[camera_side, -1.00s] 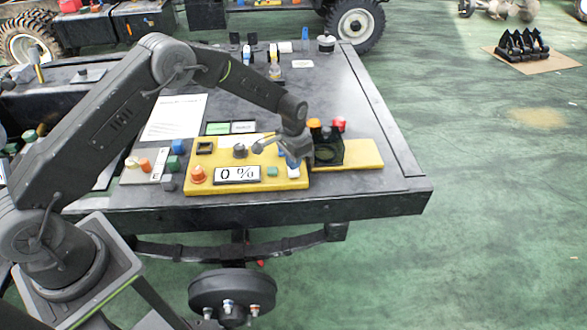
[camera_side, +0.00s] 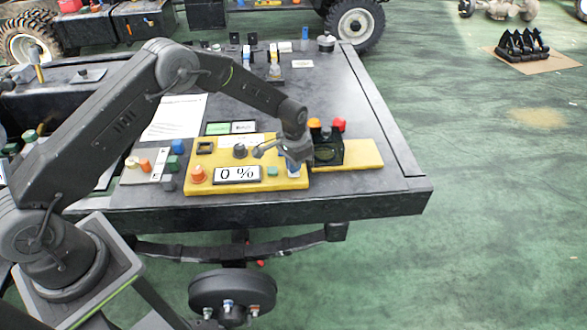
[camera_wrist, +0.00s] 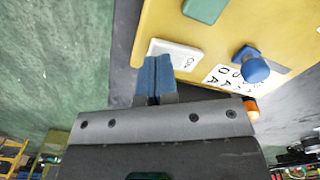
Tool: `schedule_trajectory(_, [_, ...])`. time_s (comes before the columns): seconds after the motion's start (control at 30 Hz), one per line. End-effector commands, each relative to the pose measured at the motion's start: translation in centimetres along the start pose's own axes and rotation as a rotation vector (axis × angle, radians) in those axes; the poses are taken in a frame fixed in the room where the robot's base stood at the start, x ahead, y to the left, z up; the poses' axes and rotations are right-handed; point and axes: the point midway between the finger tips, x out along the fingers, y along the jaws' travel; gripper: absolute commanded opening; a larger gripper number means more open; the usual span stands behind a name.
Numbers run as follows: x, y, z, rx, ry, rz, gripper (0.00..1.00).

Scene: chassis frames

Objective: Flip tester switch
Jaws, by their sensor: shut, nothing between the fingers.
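The yellow tester (camera_side: 215,186) lies on the dark table, with a display reading "0 %" (camera_side: 237,174). A white switch block (camera_wrist: 175,53) with dark marking sits near the tester's edge in the wrist view; in the side view a bit of white (camera_side: 294,174) shows under my fingertips. My gripper (camera_wrist: 154,72) is shut and empty, its two blue fingers together. The fingertips are just left of the white switch in the wrist view; I cannot tell whether they touch it. In the side view my gripper (camera_side: 293,166) is low over the tester's right front part.
On the tester are an orange-red button (camera_side: 198,174), a dark knob (camera_side: 239,151) and a green button (camera_side: 272,171). A blue knob (camera_wrist: 254,66) stands close to the switch. A black holder (camera_side: 328,152) stands just right of my gripper.

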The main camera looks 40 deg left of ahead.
Motion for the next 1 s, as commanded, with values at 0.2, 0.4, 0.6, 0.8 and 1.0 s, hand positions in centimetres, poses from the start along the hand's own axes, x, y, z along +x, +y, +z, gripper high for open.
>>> schedule_trajectory(0.2, [0.3, 0.0, 0.0, 0.000, 0.000, 0.000, 0.00])
schedule_trajectory(0.4, [0.6, 0.0, 0.0, 0.000, 0.000, 0.000, 0.00])
schedule_trajectory(0.6, [0.9, 0.0, 0.0, 0.000, 0.000, 0.000, 0.00])
schedule_trajectory(0.8, [1.2, 0.0, 0.0, 0.000, 0.000, 0.000, 0.00])
schedule_trajectory(1.0, [1.1, 0.0, 0.0, 0.000, 0.001, 0.000, 0.00])
